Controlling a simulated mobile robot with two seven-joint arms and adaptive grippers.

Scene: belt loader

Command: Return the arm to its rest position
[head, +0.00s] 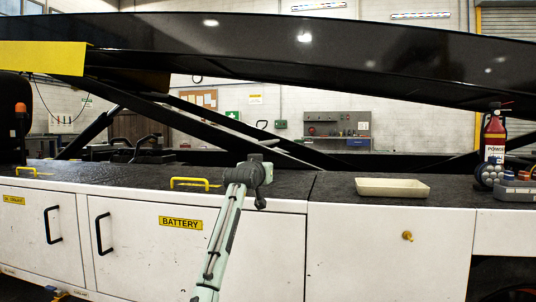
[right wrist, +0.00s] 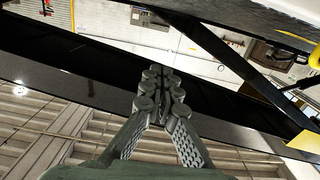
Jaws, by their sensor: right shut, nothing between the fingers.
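My right gripper (right wrist: 160,92) shows in the right wrist view with its two ribbed fingers closed together at the tips. Nothing shows between them, and the gripper is apart from the surfaces behind it. In the head view one of my arms rises from the bottom centre, its jointed end in front of the cabinet top. No gripper can be made out clearly there. My left gripper is not in view.
A long black belt boom (head: 300,45) crosses above the white cabinets (head: 385,245). Yellow handles (head: 196,184) stick up near the arm.

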